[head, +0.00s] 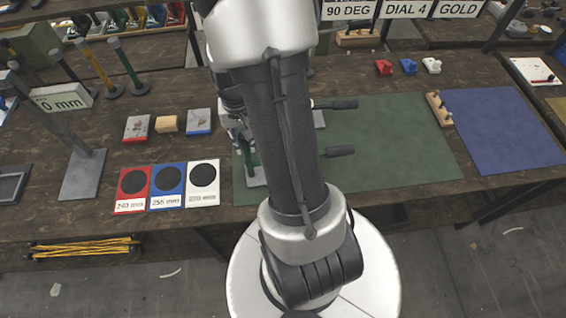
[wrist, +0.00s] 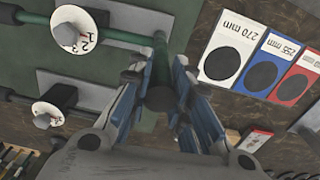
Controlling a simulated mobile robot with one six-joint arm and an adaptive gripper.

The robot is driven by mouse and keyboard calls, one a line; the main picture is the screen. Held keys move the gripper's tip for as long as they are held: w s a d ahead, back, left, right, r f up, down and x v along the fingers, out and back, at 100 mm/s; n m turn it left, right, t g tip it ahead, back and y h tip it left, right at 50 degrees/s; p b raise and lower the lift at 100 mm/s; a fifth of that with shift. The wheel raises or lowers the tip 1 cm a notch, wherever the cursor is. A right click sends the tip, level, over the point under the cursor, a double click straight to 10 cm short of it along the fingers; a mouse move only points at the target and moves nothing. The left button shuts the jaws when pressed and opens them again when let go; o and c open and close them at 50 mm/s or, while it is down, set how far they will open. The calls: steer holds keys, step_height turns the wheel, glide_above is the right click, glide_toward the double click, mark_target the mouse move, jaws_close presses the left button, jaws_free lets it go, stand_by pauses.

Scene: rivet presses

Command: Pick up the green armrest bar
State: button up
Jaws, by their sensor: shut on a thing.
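A dark green bar (wrist: 159,66) with a dark round end stands between my gripper's fingers in the wrist view. My gripper (wrist: 160,100) is shut on it near that round end. In the head view my gripper (head: 238,135) is partly hidden behind my arm. Below it a short green upright piece (head: 252,160) shows above a grey base on the green mat. I cannot tell whether the bar is clear of its mount. Another green post (head: 125,62) stands at the back left.
Dial units (wrist: 76,32) with dark handles (head: 340,151) stand beside my gripper on the green mat (head: 400,140). Red, blue and white cards (head: 132,203) lie on the left. A blue mat (head: 500,130) lies on the right. Several posts and a sign stand at the far left.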

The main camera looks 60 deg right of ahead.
jaws_close()
stand_by(0.3)
